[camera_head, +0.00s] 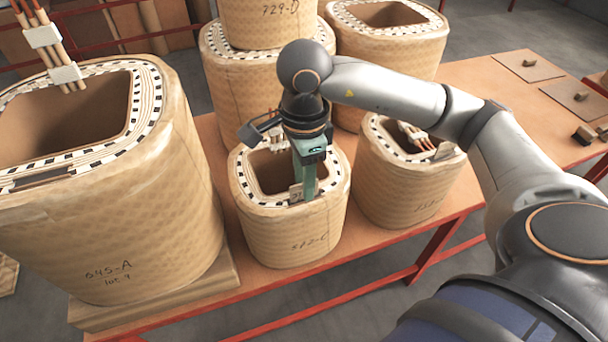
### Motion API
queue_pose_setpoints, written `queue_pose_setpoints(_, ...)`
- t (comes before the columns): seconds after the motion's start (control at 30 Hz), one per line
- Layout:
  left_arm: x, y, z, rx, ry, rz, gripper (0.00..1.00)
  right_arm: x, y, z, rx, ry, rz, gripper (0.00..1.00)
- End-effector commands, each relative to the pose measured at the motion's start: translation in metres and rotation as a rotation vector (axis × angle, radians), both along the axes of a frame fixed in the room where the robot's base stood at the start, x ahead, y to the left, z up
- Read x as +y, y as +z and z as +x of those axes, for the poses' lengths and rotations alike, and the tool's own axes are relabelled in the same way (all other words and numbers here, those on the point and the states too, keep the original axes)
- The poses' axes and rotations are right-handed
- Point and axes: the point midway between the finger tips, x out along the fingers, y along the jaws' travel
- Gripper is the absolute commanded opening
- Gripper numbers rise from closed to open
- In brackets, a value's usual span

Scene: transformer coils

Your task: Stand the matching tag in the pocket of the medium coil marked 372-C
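The medium coil marked 372-C (290,235) stands at the table's front middle. It is paper-wrapped, with a handwritten mark that is hard to read and a black-and-white spacer ring around its open top. My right gripper (306,188) points down over the front rim of this coil. Its greenish fingers look shut on a small beige tag (296,193) with dark writing, partly covered by a finger. The tag is upright at the front rim. The pocket is hidden by the fingers and tag, so I cannot tell how deep the tag sits. My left gripper is not in view.
Stacked coils (245,90) stand behind. Small blocks on plates (580,97) lie at the far right of the table (490,85).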

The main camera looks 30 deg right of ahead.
Motion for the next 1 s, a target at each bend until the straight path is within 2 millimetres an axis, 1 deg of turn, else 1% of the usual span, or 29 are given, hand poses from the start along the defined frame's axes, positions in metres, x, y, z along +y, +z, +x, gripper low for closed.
queue_pose_setpoints(0.07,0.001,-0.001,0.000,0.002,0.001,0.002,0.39,0.000,0.002,0.000,-0.001,0.000,0.000,0.38)
queue_pose_setpoints(0.17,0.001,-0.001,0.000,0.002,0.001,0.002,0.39,0.000,0.010,0.001,-0.002,0.000,0.002,0.38)
queue_pose_setpoints(0.27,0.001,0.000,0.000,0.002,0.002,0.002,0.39,0.000,0.027,0.001,-0.006,0.000,0.002,0.38)
queue_pose_setpoints(0.4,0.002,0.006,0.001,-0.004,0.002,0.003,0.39,0.000,0.060,0.001,-0.007,-0.001,-0.001,0.38)
queue_pose_setpoints(0.5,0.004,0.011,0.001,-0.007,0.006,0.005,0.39,0.000,0.078,0.001,-0.006,-0.001,-0.001,0.38)
queue_pose_setpoints(0.7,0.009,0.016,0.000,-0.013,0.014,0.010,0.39,0.000,0.108,0.001,-0.004,-0.001,-0.001,0.38)
queue_pose_setpoints(0.83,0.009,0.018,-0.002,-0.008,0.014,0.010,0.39,0.000,0.119,0.000,-0.003,-0.001,-0.001,0.38)
queue_pose_setpoints(1.0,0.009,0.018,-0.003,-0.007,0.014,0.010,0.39,0.000,0.125,0.000,0.000,-0.001,0.000,0.38)
